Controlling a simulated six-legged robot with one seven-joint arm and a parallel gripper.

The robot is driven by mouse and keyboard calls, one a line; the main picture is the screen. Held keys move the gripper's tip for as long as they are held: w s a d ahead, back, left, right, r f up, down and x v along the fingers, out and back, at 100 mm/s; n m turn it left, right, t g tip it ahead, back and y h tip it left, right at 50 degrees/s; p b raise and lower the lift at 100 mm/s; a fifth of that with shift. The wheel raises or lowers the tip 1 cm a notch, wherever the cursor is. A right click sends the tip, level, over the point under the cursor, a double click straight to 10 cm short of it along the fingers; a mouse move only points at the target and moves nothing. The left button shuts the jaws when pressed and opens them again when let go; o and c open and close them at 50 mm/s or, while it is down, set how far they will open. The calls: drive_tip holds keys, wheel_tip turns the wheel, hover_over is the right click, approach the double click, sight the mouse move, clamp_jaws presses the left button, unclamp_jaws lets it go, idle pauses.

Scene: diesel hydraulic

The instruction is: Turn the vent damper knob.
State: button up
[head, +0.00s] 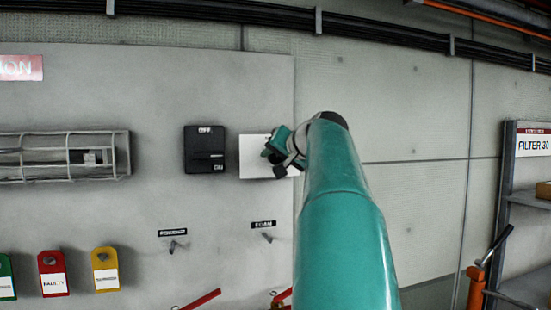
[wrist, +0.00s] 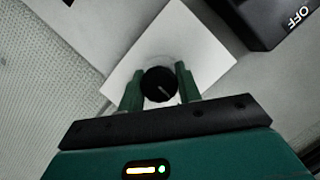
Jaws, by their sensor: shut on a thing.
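The vent damper knob (wrist: 158,85) is a round black knob with a light pointer line. It sits on a white square plate (wrist: 183,33) on the wall. My gripper (wrist: 158,87) has its two green fingers on either side of the knob and is shut on it. In the head view my gripper (head: 275,152) is in front of the white plate (head: 252,160), and the knob is hidden behind the gripper and my teal arm.
A black OFF/ON switch box (head: 205,150) is just left of the plate. Below are two small wall hooks (head: 178,245) with black labels. Coloured tags (head: 53,273) and a wire cage (head: 65,156) are farther left. A shelf (head: 525,200) stands at the right.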

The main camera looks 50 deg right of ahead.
idle(0.4)
drive_tip(key=o, duration=1)
drive_tip(key=v, duration=1.3)
drive_tip(key=shift+s+a+r, duration=0.2)
drive_tip(key=shift+s+r, duration=0.05)
